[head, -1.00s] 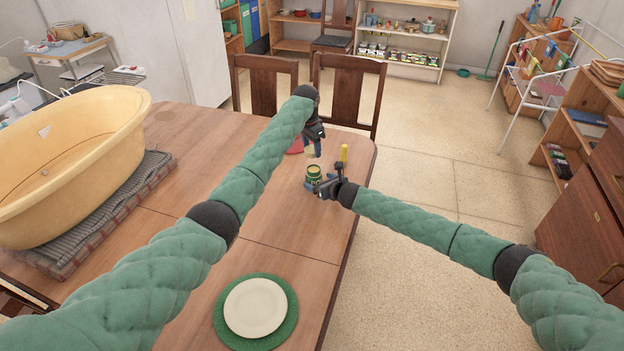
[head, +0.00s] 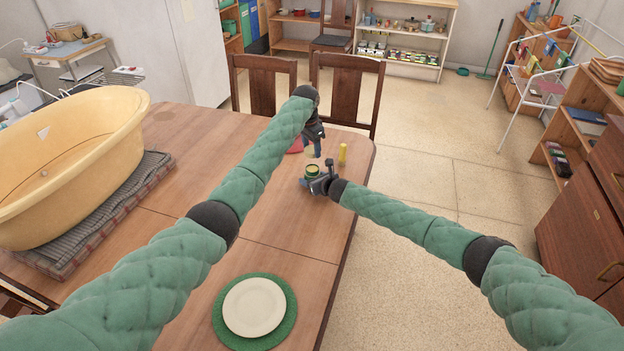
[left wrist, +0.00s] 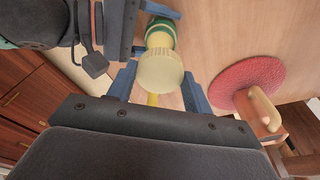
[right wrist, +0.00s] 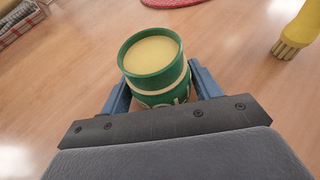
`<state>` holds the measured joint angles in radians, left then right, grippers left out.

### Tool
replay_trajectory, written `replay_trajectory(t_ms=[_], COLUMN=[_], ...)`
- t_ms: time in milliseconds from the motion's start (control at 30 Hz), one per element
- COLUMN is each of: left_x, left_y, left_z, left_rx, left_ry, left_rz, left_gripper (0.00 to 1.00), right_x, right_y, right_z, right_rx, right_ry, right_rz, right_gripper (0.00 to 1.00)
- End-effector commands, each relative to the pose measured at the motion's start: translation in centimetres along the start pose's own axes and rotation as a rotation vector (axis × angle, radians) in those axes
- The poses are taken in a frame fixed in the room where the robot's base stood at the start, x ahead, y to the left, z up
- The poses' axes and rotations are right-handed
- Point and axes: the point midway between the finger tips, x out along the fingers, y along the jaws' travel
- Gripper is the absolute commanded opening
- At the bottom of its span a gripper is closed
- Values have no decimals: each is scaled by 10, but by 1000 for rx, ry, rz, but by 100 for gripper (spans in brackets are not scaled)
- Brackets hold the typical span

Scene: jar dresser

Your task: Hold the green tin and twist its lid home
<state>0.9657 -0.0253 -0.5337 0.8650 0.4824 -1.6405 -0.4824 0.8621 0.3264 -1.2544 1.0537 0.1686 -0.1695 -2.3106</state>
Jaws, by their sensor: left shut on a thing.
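The green tin (head: 312,171) stands upright and open-topped on the table, with a pale cream band and top surface; it is large in the right wrist view (right wrist: 155,75). The cream lid (left wrist: 160,71) is in my left gripper (left wrist: 160,88), shut on it, held beyond and above the tin and apart from it. In the head view my left gripper (head: 312,149) hangs above the table past the tin. My right gripper (right wrist: 160,88) is low at the tin, its open fingers on either side of it. Contact there is hard to judge.
A yellow brush (head: 342,153) stands just beyond my right gripper, near the table's right edge. A red round mat (left wrist: 243,82) lies near the lid with a tan object on it.

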Motion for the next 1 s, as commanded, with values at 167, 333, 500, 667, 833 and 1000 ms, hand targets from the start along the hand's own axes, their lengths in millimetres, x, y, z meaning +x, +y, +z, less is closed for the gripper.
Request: replay_trajectory(t_ms=[167, 333, 500, 667, 833, 1000], left_x=[0, 2, 18, 37, 48, 48], left_y=[0, 0, 1, 2, 2, 2], left_z=[0, 0, 3, 6, 7, 7], left_rx=[0, 0, -1, 0, 1, 1], left_ry=[0, 0, 0, 1, 2, 2], left_rz=[0, 0, 0, 0, 0, -1], left_gripper=[29, 29, 29, 29, 29, 29], right_x=[0, 0, 0, 0, 0, 0], right_y=[0, 0, 0, 0, 0, 0], right_z=[0, 0, 0, 0, 0, 0], right_rx=[0, 0, 0, 0, 0, 0], right_ry=[0, 0, 0, 0, 0, 0], right_rz=[0, 0, 0, 0, -1, 0], right_gripper=[27, 16, 16, 16, 16, 16])
